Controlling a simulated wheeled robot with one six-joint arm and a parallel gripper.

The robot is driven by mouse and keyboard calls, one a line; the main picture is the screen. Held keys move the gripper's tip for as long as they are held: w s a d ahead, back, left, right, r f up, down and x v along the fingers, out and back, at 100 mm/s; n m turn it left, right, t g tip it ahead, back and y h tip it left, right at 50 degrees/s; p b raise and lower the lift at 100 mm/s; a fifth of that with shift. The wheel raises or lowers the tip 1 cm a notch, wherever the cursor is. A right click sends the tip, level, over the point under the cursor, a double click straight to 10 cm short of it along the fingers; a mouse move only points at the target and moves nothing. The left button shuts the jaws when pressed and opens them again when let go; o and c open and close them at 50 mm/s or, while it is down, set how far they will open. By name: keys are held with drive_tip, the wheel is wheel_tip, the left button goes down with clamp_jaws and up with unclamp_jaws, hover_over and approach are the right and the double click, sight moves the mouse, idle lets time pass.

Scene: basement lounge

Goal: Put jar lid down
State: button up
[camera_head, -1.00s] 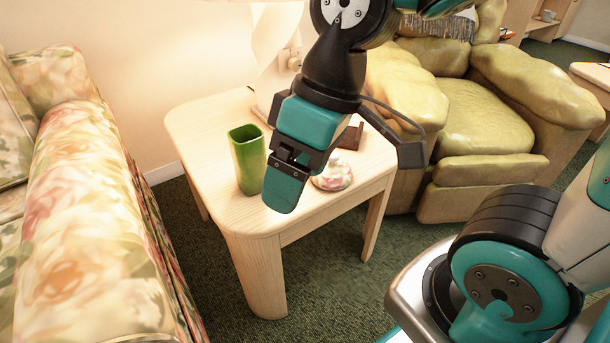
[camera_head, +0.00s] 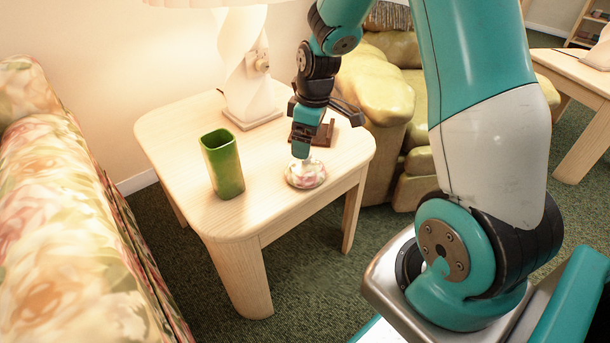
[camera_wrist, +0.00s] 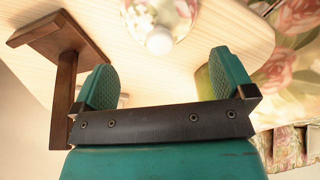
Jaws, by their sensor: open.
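The jar lid (camera_head: 306,176) is a round, flower-patterned piece with a pale knob. It lies on the pale wooden side table (camera_head: 275,205), near its front right edge. My gripper (camera_head: 301,152) points down just behind and above the lid in the head view. In the wrist view, my gripper (camera_wrist: 165,78) has its two teal fingers spread with nothing between them. The lid (camera_wrist: 178,12) shows there beyond the fingers, cut by the top edge, with its round knob (camera_wrist: 159,40) toward me. The head view does not clearly show whether a fingertip touches the knob.
A green vase (camera_head: 224,168) stands left of the lid. A brown wooden stand (camera_head: 323,134) is behind my gripper; it also shows in the wrist view (camera_wrist: 66,85). A white lamp (camera_head: 247,75) stands at the back. A floral sofa (camera_head: 60,220) is left, a yellow-green armchair (camera_head: 375,90) behind.

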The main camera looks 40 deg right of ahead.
sight(305, 165)
drive_tip(key=f+b, duration=0.1)
drive_tip(key=f, duration=0.1)
drive_tip(key=f+b, duration=0.1)
drive_tip(key=f, duration=0.2)
drive_tip(key=f+b, duration=0.1)
drive_tip(key=f, duration=0.1)
drive_tip(key=shift+w+a+f, duration=0.2)
drive_tip(key=shift+w+f, duration=0.05)
drive_tip(key=shift+f, duration=0.1)
drive_tip(key=shift+r, duration=0.1)
drive_tip(key=shift+c, duration=0.5)
drive_tip(key=c, duration=0.7)
